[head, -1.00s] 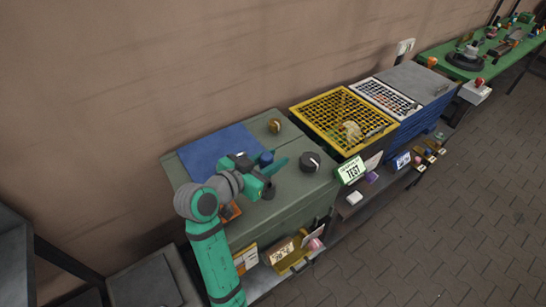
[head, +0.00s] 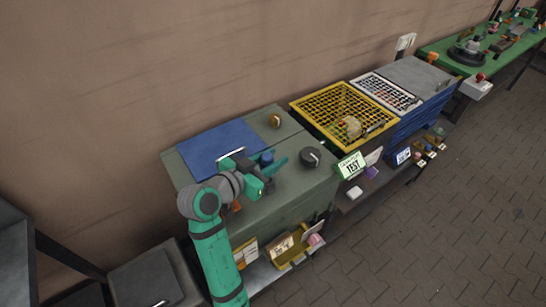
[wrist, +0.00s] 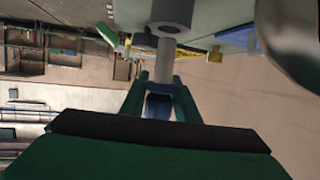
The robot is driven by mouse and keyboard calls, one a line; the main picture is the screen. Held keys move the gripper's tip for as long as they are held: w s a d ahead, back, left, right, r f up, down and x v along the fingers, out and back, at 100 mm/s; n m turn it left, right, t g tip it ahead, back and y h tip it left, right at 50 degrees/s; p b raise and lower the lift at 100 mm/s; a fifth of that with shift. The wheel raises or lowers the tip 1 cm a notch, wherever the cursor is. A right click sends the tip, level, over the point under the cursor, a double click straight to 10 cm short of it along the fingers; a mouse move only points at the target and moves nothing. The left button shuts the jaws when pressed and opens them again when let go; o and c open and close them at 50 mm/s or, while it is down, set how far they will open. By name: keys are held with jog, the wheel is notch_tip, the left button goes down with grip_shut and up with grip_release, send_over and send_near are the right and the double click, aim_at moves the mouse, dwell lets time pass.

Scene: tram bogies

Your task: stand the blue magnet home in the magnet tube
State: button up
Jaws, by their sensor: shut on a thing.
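My gripper (head: 273,164) is low over the green-grey bench top, its green fingers closed around the blue magnet (head: 267,157). In the wrist view the blue part (wrist: 158,106) sits between the fingertips (wrist: 160,90). A pale grey rod (wrist: 166,60) lies in line with it beyond the fingers, reaching a wider dark grey cylinder (wrist: 173,10) with a ring-shaped end. That cylinder may be the magnet tube. I cannot tell whether the rod is inside it or only in front of it. The magnet's lower part is hidden in the head view.
A dark round knob-like piece (head: 311,157) stands right of my gripper. A blue mat (head: 205,147) and a brass piece (head: 275,121) are behind. A yellow grated crate (head: 335,108) and a TEST sign (head: 351,166) stand to the right. The bench top's front right is clear.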

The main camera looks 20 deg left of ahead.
jog(key=shift+f, duration=1.85)
notch_tip(320, 180, up, 7)
dwell(1.8)
jog(key=shift+r, duration=0.15)
jog(key=shift+f, duration=2.6)
dwell(1.3)
